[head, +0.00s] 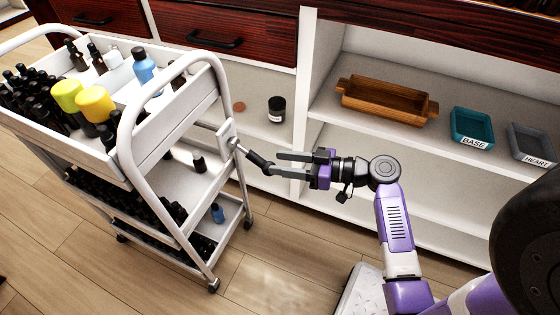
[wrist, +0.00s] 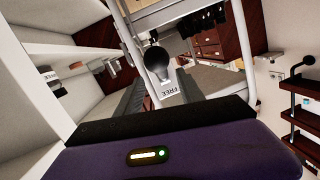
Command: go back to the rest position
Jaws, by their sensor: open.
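My gripper (head: 277,163) is in the middle of the head view, reaching left toward the cart's right end. Its two dark fingers are apart. A dark-ended lever (head: 258,159) sticks out from a white plate on the cart and its tip is close to my fingertips. I cannot tell if they touch. In the wrist view the round black lever end (wrist: 158,62) shows ahead, between my open fingers (wrist: 160,80). A white label reading "FREE" shows just beyond them. Nothing is held.
The white cart (head: 138,140) carries dark bottles, two yellow-capped bottles (head: 95,104) and a blue bottle (head: 144,67). White shelves behind my arm hold a dark jar (head: 277,109), a wooden tray (head: 385,103), a teal "BASE" tray (head: 472,128) and a grey "HEART" tray (head: 530,144). Wooden floor is open below.

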